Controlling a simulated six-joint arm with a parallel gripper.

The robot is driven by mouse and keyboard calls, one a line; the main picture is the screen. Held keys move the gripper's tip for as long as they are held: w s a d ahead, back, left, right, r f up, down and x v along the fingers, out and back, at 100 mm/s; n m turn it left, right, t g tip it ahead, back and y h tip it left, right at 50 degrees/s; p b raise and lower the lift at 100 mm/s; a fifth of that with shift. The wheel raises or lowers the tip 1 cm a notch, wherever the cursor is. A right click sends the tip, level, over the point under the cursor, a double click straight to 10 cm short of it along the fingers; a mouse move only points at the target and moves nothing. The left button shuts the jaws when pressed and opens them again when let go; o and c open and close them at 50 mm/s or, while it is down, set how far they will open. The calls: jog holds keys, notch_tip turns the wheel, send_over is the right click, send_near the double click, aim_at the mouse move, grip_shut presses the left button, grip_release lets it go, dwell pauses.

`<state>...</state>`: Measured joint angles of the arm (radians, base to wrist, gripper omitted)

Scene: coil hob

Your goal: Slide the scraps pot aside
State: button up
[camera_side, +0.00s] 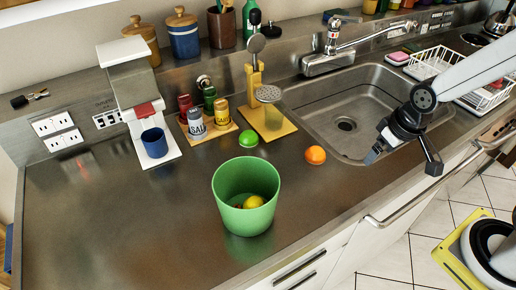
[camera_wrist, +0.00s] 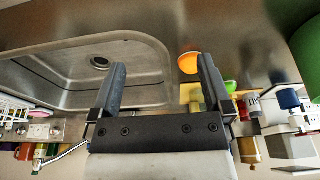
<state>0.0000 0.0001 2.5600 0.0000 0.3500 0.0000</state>
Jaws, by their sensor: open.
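The scraps pot is a green open-topped tub (camera_side: 246,211) on the counter's front part in the side view. Yellow and reddish scraps (camera_side: 253,201) lie inside it. Part of the pot (camera_wrist: 306,50) also shows at the right edge of the wrist view. My gripper (camera_side: 403,160) is to the right of the pot, over the front edge of the sink area, well apart from it. In the wrist view its two dark fingers (camera_wrist: 163,80) are spread with nothing between them.
An orange (camera_side: 315,155) and a green fruit (camera_side: 248,138) lie behind the pot. Shakers on a board (camera_side: 213,130), a yellow stand (camera_side: 265,122) and a blue cup (camera_side: 154,142) stand farther back. The sink (camera_side: 340,115) is right. Counter left of the pot is clear.

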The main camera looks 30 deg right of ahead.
jog(key=c, duration=0.8)
jog(key=shift+w+a+r+m, duration=0.1)
jog(key=shift+w+a+m, duration=0.1)
jog(key=shift+m, duration=0.1)
jog(key=c, duration=0.4)
jog(key=shift+w+a+m, duration=0.2)
jog(key=shift+m, duration=0.1)
grip_shut()
jog(key=w+a+r+m+g+y, duration=0.1)
jog(key=w+a+r+m, duration=0.1)
jog(key=a+m, duration=0.5)
jog(key=w+a+r+m+g+y, duration=0.1)
jog(key=w+a+m, duration=0.4)
jog(key=m, duration=0.5)
jog(key=shift+a+r+g+y, duration=0.3)
jog(key=shift+a+r+y, duration=0.15)
jog(key=shift+a+y, duration=0.4)
